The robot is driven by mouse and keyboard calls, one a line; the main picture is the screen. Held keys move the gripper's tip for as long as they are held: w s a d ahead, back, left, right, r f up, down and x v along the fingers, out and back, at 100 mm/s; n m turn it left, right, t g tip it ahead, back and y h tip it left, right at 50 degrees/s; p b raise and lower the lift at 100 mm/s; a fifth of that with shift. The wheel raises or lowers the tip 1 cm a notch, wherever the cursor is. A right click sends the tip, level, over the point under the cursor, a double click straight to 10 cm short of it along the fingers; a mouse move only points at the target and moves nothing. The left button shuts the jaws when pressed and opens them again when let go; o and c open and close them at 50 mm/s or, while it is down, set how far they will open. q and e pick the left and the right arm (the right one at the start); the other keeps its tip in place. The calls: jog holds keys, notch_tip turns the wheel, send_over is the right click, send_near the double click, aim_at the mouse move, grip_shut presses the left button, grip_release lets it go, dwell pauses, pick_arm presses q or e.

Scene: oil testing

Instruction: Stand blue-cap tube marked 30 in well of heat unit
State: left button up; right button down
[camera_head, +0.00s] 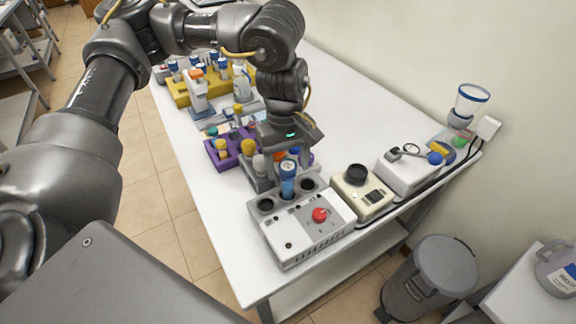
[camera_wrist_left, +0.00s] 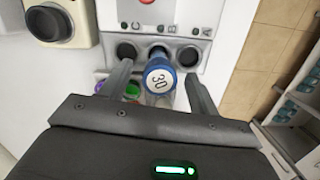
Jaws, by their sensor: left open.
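The heat unit (camera_head: 283,238) is a white box with a red knob and a row of dark wells, at the near end of the table. The blue-cap tube (camera_head: 288,168) stands about upright in its middle well, with its lower part hidden inside. In the left wrist view its cap (camera_wrist_left: 160,75) shows the number 30. My left gripper (camera_head: 286,152) is above the unit, around the top of the tube. Its fingers (camera_wrist_left: 157,80) are open, one on each side of the cap, with a visible gap on both sides. My right gripper is not in view.
A beige device with a black knob (camera_head: 363,190) stands right of the unit, with a white device (camera_head: 409,172) beyond. A purple rack (camera_head: 222,158) and a yellow rack (camera_head: 180,95) with tubes stand behind. A grey bin (camera_head: 432,280) is on the floor.

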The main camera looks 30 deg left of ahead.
pick_arm(q)
notch_tip(320, 180, up, 10)
jog(key=shift+w+a+f, duration=0.15)
jog(key=shift+w+a, duration=0.15)
jog(key=shift+a, duration=0.15)
